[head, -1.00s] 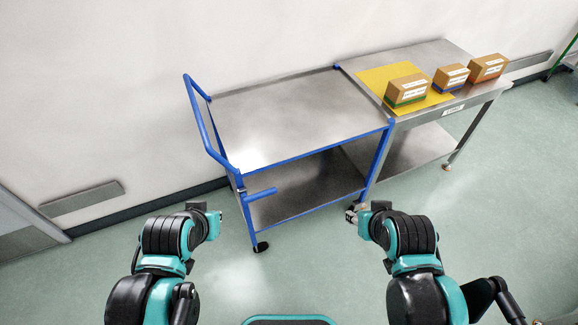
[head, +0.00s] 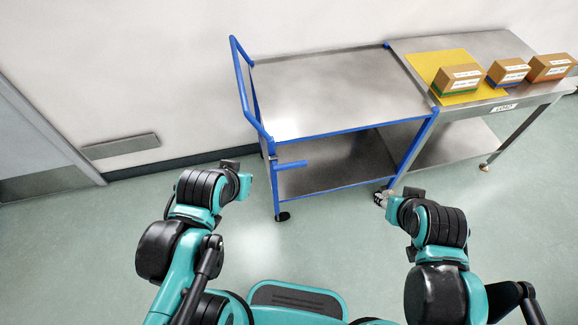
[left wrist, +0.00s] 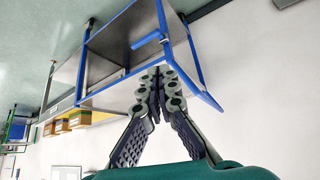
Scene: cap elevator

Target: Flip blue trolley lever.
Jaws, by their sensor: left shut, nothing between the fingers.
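The blue trolley (head: 340,95) stands against the wall, with a steel top, a lower shelf and a tall blue push handle (head: 240,85) at its left end. The blue lever (head: 291,164) sticks out sideways near its front left corner post. The lever also shows in the left wrist view (left wrist: 150,39), beyond my fingers. My left gripper (head: 246,183) is left of and below the lever, apart from it; the left wrist view shows its fingertips (left wrist: 157,80) together and empty. My right gripper (head: 380,198) is near the trolley's front right leg; its fingers are too small to judge.
A steel table (head: 480,103) adjoins the trolley's right end. It carries a yellow mat (head: 425,62) and three cardboard boxes (head: 509,72) with coloured bases. The green floor (head: 70,245) in front and to the left is clear. A door stands at the far left.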

